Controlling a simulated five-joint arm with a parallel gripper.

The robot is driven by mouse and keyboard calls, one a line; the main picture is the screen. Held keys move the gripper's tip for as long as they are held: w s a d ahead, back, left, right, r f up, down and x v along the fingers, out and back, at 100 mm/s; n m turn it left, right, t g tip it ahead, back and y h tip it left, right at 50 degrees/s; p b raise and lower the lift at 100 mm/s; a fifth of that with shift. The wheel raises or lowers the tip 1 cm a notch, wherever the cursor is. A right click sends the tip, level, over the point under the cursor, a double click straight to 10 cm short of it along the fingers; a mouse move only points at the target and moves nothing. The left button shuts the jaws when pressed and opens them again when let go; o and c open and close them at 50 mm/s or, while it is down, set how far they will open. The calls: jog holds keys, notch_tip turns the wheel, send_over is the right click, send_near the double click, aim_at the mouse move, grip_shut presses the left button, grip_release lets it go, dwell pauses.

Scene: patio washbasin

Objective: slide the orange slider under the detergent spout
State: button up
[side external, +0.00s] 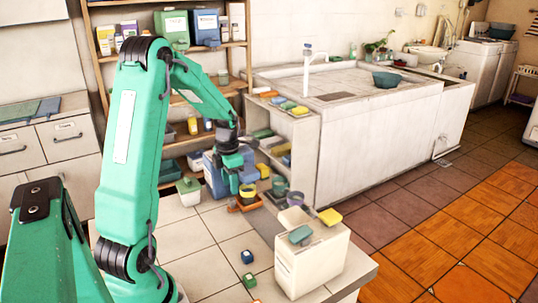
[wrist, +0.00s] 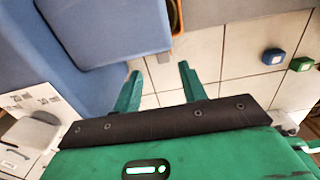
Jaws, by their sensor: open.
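The orange slider (side external: 247,205) lies low on the tiled counter in the side view, with a yellow-and-purple cup on or just behind it. In the wrist view only an orange edge (wrist: 175,16) shows at the top, beside a large blue container. The blue container (side external: 212,178) stands behind my gripper in the side view and fills the upper left of the wrist view (wrist: 110,30). I cannot make out the detergent spout. My gripper (side external: 234,188) points down, just left of the cup and close to the slider. In the wrist view its fingers (wrist: 159,72) are apart with bare tile between them.
A small blue block (side external: 247,257) and a green block (side external: 249,280) lie on the tiles, right of the fingers in the wrist view. A white box (side external: 312,262) with sponges stands at front right. Cups (side external: 295,199) stand near it. A shelf (side external: 295,130) rises behind.

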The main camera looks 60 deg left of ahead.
jog(key=shift+r, duration=1.35)
jog(key=shift+w+d+r+m, duration=0.1)
jog(key=shift+d+r+m, duration=0.2)
jog(key=s+d+r+m+t+y, duration=0.1)
jog(key=d+r+m, duration=0.4)
jog(key=d+m, duration=0.3)
jog(key=s+d+r+m+t, duration=0.1)
jog(key=d+r+m+t, duration=0.1)
jog(key=d+r+m, duration=0.45)
jog(key=s+d+m+t, duration=0.1)
jog(key=s+d+m, duration=0.3)
jog(key=m, duration=0.6)
jog(key=s+d+r+m+t+h, duration=0.1)
jog(key=s+d+m, duration=0.3)
jog(key=d+m, duration=0.3)
jog(key=m, duration=0.4)
jog(key=shift+d+r+t, duration=0.2)
jog(key=shift+r+t, duration=0.1)
